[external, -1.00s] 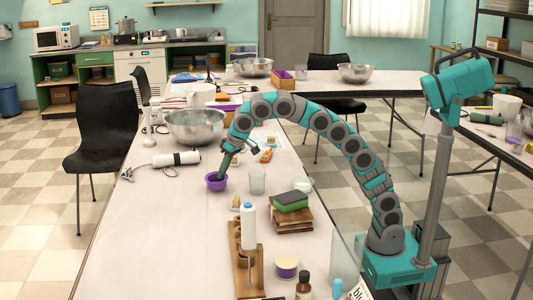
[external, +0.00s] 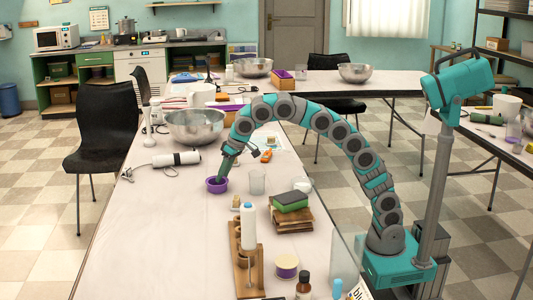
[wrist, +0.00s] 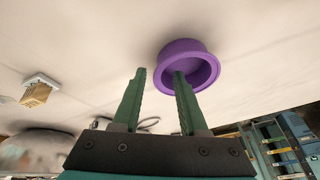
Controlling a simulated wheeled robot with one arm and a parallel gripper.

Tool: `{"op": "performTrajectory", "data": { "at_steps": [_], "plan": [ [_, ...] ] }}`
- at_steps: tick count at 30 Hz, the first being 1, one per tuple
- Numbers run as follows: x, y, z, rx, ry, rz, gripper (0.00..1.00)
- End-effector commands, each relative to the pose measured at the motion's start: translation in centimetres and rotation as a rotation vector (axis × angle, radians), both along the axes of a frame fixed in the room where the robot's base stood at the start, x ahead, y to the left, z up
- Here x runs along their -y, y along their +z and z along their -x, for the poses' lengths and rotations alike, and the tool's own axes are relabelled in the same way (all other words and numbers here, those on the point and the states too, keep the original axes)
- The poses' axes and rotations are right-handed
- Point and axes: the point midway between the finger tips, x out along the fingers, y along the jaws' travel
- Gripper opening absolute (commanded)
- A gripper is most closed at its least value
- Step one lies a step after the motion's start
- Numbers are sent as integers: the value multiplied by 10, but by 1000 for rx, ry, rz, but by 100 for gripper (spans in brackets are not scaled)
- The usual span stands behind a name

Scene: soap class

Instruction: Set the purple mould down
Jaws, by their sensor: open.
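The purple mould (external: 216,185) is a small round cup resting on the white table, left of the clear beaker. In the wrist view the mould (wrist: 187,57) has its opening facing the gripper. My gripper (external: 221,180) is low at the mould. In the wrist view my gripper (wrist: 158,75) has its two green fingers spread apart. The right finger overlaps the mould's opening, and the left finger is outside its rim. The gripper is open; I cannot tell whether a finger touches the mould wall.
The table's left front is clear.

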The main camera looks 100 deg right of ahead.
Motion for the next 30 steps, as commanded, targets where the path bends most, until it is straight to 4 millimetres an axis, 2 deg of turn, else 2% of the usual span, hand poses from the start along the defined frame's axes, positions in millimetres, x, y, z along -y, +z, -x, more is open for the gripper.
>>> {"op": "performTrajectory", "data": {
  "at_steps": [12, 18, 24, 30],
  "plan": [
    [-8, 63, 23, 6, 1, 1, 42],
    [-11, 88, 34, 3, 1, 0, 42],
    [-13, 102, 40, 2, 0, 0, 42],
    [-14, 108, 43, 1, 0, 0, 42]
  ]
}}
